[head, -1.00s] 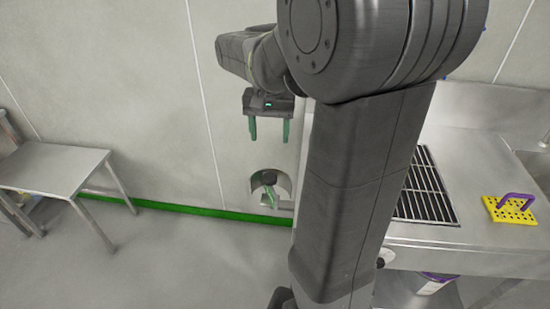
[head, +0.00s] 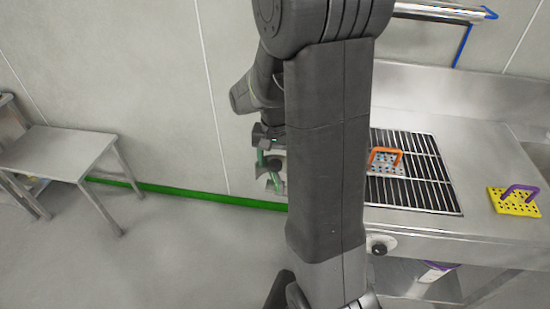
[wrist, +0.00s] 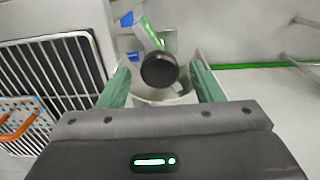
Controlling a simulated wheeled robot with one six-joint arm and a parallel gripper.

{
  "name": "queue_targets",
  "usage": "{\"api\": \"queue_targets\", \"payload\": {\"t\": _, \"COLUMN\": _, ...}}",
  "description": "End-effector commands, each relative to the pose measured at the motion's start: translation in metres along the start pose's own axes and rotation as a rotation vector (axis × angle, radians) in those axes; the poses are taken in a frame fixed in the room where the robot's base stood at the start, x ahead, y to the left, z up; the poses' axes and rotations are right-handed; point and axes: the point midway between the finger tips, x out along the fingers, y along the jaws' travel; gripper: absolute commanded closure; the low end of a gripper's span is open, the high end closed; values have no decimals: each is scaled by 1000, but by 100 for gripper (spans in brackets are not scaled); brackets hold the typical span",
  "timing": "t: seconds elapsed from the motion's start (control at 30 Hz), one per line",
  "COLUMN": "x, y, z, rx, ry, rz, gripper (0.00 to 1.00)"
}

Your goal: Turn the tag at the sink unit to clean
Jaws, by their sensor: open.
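The tag appears in the wrist view as a pale round plate with a round black knob (wrist: 160,70) at its centre and a green piece (wrist: 150,32) beyond it. My gripper (wrist: 160,84) is open, with one green finger on each side of the knob and plate; I cannot tell whether they touch. In the head view my gripper (head: 267,164) is low beside the left end of the steel sink unit (head: 480,165), partly hidden by my arm. What the tag reads cannot be made out.
A black drain rack (head: 430,185) on the sink unit holds a white perforated plate with an orange handle (head: 386,160). A yellow perforated plate (head: 512,203) lies to the right. A black knob (head: 380,248) is on the unit's front. A steel table (head: 50,152) stands left, with clear floor between.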

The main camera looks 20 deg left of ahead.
Motion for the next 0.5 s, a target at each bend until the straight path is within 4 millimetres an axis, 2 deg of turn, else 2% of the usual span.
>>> {"api": "queue_targets", "payload": {"t": 0.27, "x": 1, "y": 0, "z": 0, "rx": 0, "ry": 1, "rz": 0, "gripper": 41}}
{"api": "queue_targets", "payload": {"t": 0.4, "x": 1, "y": 0, "z": 0, "rx": 0, "ry": 1, "rz": 0, "gripper": 68}}
{"api": "queue_targets", "payload": {"t": 0.5, "x": 1, "y": 0, "z": 0, "rx": 0, "ry": 1, "rz": -1, "gripper": 85}}
